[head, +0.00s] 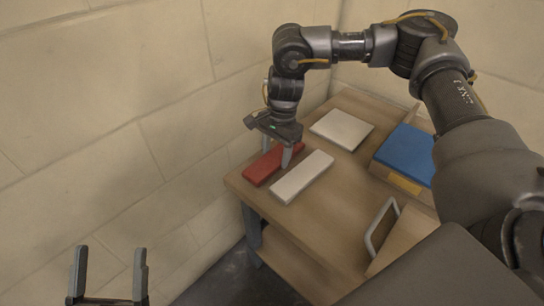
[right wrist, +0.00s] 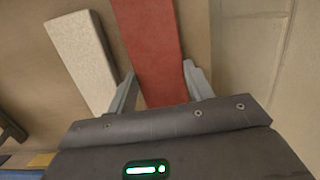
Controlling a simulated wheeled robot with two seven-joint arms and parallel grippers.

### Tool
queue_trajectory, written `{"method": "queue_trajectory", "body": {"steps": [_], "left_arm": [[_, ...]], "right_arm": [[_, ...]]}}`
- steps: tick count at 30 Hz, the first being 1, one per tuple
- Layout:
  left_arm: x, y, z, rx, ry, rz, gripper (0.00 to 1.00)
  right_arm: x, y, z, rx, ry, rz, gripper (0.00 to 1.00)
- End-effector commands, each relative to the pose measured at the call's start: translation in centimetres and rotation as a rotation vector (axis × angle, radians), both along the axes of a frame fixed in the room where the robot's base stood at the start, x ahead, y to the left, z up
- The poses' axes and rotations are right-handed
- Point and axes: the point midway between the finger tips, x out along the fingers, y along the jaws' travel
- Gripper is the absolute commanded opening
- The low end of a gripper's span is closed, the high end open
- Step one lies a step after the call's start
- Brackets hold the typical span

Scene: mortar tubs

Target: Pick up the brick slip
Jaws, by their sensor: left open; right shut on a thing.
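The red brick slip (head: 261,171) is a long flat bar at the table's left edge. My right gripper (head: 277,153) points down over it. In the right wrist view, the fingers of my right gripper (right wrist: 160,78) are shut on the long sides of the red slip (right wrist: 150,38). The slip looks flat on the table or very close to it; I cannot tell whether it touches. My left gripper (head: 111,262) is open and empty at the bottom left of the head view, away from the table.
A pale bar (head: 302,176) lies beside the red slip on the wooden table (head: 318,218), also in the right wrist view (right wrist: 82,60). A pale square slab (head: 342,129) lies behind. A blue-topped box (head: 405,153) and a grey handle (head: 379,229) are to the right. A block wall (head: 100,90) stands left.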

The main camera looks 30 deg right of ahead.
Motion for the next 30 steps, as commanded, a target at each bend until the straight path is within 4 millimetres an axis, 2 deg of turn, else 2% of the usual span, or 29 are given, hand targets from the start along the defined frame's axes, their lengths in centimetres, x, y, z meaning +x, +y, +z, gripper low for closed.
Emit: {"method": "queue_trajectory", "body": {"steps": [6,11,15,18,24,30], "left_arm": [[0.1,-1.3,-1.3,0.081,0.147,-0.027,0.77],[0.1,-2.1,-2.8,0.155,0.269,-0.048,0.77],[1.0,-1.3,-5.4,0.226,0.42,-0.008,0.77],[1.4,-0.5,-6.9,0.262,0.506,0.019,0.77],[1.7,0.7,-9.0,0.312,0.632,0.053,0.77],[1.7,1.3,-10.1,0.335,0.694,0.071,0.77]], "right_arm": [[0.0,0.1,3.5,0.003,-0.006,0.001,0.16],[-3.0,0.6,6.8,0.003,-0.005,0.005,0.16],[-5.7,1.1,9.5,0.002,-0.005,0.006,0.16],[-8.1,1.6,10.4,0.001,-0.004,0.007,0.16],[-11.5,2.2,11.8,0.001,-0.004,0.005,0.16],[-13.3,2.5,12.5,0.001,-0.002,0.003,0.16]]}}
